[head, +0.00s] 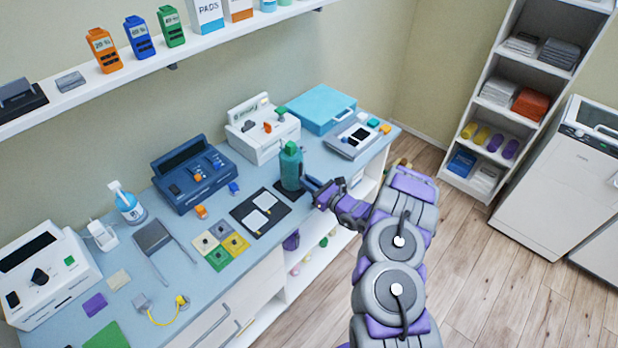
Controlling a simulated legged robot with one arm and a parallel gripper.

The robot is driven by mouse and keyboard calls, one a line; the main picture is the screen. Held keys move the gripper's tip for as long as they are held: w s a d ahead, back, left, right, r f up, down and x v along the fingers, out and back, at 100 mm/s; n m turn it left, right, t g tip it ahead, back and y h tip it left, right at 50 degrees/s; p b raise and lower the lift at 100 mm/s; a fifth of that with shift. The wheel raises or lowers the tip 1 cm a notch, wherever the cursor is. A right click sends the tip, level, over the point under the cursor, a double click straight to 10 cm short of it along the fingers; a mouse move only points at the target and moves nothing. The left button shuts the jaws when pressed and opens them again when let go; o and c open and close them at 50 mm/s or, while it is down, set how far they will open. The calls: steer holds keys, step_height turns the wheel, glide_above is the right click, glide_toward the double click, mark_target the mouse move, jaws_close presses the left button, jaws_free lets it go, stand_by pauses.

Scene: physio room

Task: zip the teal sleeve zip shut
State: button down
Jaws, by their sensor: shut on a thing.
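The teal sleeve (291,170) stands upright on a dark base near the front edge of the counter, right of centre. My gripper (311,184) is at the sleeve's right side, low down, with its fingers reaching left to it. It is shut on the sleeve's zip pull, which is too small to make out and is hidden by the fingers. How far the zip is closed cannot be told from this view.
The counter (262,262) carries a blue device (194,175), a white device (262,130), a black mat (260,212) with white pads and a teal case (321,108). A shelf (200,45) hangs above. Open floor (480,270) lies right of my arm.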

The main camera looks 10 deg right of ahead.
steer(key=shift+s+f+b, duration=0.15)
steer(key=shift+f+b, duration=0.4)
steer(key=shift+f, duration=1.15)
steer(key=c, duration=1.1)
jaws_free()
steer(key=p+v, duration=0.2)
steer(key=v, duration=1.5)
steer(key=shift+d, duration=0.15)
